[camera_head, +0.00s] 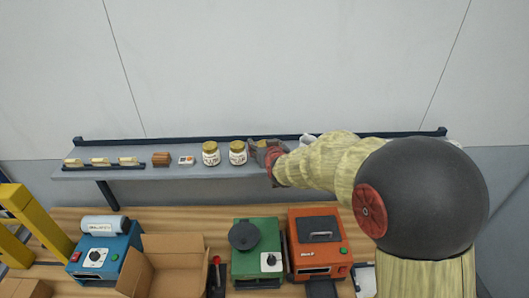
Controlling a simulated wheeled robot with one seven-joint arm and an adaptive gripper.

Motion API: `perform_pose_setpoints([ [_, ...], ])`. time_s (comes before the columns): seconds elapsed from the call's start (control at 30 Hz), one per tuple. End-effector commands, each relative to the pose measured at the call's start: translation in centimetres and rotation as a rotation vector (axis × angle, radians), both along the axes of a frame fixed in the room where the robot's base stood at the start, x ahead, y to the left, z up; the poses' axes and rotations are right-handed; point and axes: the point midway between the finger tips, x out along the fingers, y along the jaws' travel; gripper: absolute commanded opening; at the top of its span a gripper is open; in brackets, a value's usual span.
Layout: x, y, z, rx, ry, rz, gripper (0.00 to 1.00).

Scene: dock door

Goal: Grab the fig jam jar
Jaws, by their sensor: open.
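Two glass jars with gold lids and pale labels stand upright side by side on the grey wall shelf (135,174): a left jar (210,154) and a right jar (237,153). The labels are too small to read, so I cannot tell which jar is fig jam. My gripper (259,151) is open at shelf height, just right of the right jar. A gold-coloured top shows behind my gripper, perhaps of another jar; the gripper hides most of it. I cannot tell whether the fingers touch anything.
Left on the shelf are a rack with pale blocks (100,162), a brown box (161,159) and a small white item (186,160). A white object (309,139) shows behind my arm. Below, the wooden bench holds an open carton (170,262) and blue, green (257,262) and orange (318,258) machines.

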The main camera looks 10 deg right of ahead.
Motion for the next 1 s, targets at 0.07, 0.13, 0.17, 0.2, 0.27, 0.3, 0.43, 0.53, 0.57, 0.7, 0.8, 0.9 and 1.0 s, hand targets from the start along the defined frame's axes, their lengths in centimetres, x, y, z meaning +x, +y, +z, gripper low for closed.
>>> perform_pose_setpoints([
  [0.07,-0.02,0.0,-0.02,0.0,0.0,0.0,0.59],
  [0.13,-0.03,0.0,-0.03,0.0,0.0,0.0,0.57],
  [0.17,-0.03,0.0,-0.03,0.0,0.0,0.0,0.56],
  [0.2,-0.03,0.0,-0.03,0.0,0.0,0.0,0.53],
  [0.27,-0.04,0.0,-0.02,0.0,0.0,0.0,0.5],
  [0.3,-0.04,0.01,-0.02,0.0,0.0,0.0,0.48],
  [0.43,-0.04,0.01,-0.03,0.0,0.0,0.0,0.4],
  [0.53,-0.05,0.01,-0.02,0.0,0.0,0.0,0.35],
  [0.57,-0.05,0.01,-0.01,0.0,0.0,0.0,0.33],
  [0.7,-0.05,0.01,-0.02,0.0,0.0,0.0,0.25],
  [0.8,-0.06,0.0,-0.03,0.0,0.001,0.0,0.19],
  [0.9,-0.06,0.0,-0.05,0.0,0.001,0.0,0.14],
  [1.0,-0.07,0.0,-0.09,0.0,0.002,0.0,0.08],
])
